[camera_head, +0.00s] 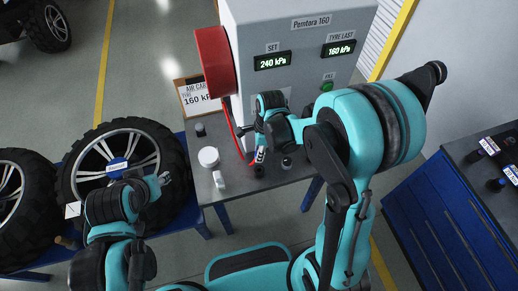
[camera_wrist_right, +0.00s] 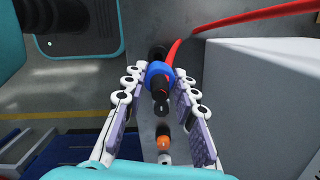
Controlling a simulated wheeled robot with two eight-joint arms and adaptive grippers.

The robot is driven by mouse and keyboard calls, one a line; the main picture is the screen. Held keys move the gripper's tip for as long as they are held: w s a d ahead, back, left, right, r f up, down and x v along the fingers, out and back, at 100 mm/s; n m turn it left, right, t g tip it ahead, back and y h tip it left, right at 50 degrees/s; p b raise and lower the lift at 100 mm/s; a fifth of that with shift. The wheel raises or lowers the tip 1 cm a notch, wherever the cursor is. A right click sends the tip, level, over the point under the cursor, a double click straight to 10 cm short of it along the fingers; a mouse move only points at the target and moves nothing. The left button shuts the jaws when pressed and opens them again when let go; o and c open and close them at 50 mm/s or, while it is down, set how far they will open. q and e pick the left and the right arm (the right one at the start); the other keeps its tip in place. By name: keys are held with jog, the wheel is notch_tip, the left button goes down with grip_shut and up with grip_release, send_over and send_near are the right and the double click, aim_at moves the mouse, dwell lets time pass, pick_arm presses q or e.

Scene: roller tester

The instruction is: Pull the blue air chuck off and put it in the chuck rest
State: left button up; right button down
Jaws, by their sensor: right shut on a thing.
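The blue air chuck (camera_wrist_right: 158,72) is a blue collar with a dark nozzle below it. In the right wrist view it sits between the fingers of my right gripper (camera_wrist_right: 160,85), which is shut on it. In the head view my right gripper (camera_head: 261,150) is low over the grey table, with the chuck small and partly hidden there. The red hose (camera_wrist_right: 200,22) runs near the chuck. My left gripper (camera_head: 163,182) is beside the middle wheel; its jaw state is unclear. I cannot tell which small fitting is the chuck rest.
The grey machine (camera_head: 300,60), with its red reel (camera_head: 214,62), stands behind the table (camera_head: 230,196). A white gauge-like object (camera_head: 208,157) and a dark knob (camera_head: 286,163) are on the table. A tyre (camera_head: 120,165) lies left. A blue cabinet (camera_head: 445,225) is right.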

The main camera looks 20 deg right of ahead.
jog(key=shift+f, duration=0.2)
notch_tip(320, 180, down, 6)
jog(key=b, duration=0.5)
jog(key=shift+r, duration=0.25)
jog(key=shift+f+b, duration=0.1)
jog(key=shift+b, duration=0.4)
dwell(0.8)
jog(key=shift+f+b, duration=1.6)
jog(key=shift+f, duration=0.15)
jog(key=c, duration=1.1)
grip_release()
jog(key=shift+r, duration=0.1)
